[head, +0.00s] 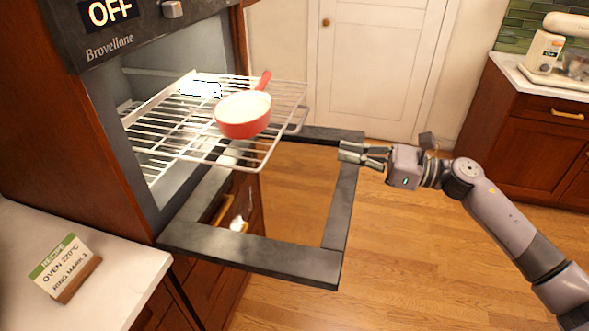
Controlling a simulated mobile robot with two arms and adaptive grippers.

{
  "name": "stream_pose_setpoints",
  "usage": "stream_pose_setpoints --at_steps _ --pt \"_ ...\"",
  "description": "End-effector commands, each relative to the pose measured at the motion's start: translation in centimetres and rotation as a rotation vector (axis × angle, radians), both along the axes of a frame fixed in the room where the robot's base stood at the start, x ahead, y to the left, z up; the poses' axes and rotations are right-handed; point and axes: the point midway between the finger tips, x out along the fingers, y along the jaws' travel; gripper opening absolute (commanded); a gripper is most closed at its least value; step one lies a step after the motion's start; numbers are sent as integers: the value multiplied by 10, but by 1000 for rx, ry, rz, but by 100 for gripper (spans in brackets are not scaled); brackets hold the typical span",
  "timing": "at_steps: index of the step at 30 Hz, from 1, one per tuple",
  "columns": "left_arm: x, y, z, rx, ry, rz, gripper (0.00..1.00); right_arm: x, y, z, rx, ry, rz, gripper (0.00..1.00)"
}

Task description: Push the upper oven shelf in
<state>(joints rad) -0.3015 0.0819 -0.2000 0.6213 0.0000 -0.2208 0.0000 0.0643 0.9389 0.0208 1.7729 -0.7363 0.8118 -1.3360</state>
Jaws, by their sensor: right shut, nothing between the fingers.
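The upper oven shelf (190,146) is a wire rack that sticks well out of the open oven (178,62). A red pan (243,117) with a pale inside sits on it, its handle pointing to the back. The oven door (290,262) is folded down below the rack. My right gripper (341,152) is shut and empty. It appears to the right of the rack's front edge, over the far right part of the door frame, apart from the rack. My left gripper is not in view.
A lower rack (152,172) shows inside the oven. A recipe card (62,265) stands on the white counter (28,245) at the lower left. A white door (380,62) is behind. A mixer (548,50) stands on the right counter. The wooden floor (420,255) is clear.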

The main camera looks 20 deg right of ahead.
Motion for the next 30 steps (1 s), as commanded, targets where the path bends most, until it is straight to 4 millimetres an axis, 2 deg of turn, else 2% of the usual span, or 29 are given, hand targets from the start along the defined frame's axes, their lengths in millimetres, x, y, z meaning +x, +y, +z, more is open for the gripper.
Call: stream_pose_setpoints --at_steps 2,5,8,13,21,24,30 --pt "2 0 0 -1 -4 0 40 -4 -7 -9 -33 20 11 0" --pt "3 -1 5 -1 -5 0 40 -3 -4 -9 -43 26 19 0" --pt "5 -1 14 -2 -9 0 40 4 8 -6 -40 23 19 0" --pt "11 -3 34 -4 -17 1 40 23 37 -2 -39 21 21 0" --pt "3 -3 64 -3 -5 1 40 55 83 -3 -37 24 19 0" --pt "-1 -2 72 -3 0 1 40 63 96 -4 -38 23 20 0" --pt "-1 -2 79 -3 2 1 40 71 107 -8 -40 22 18 0"
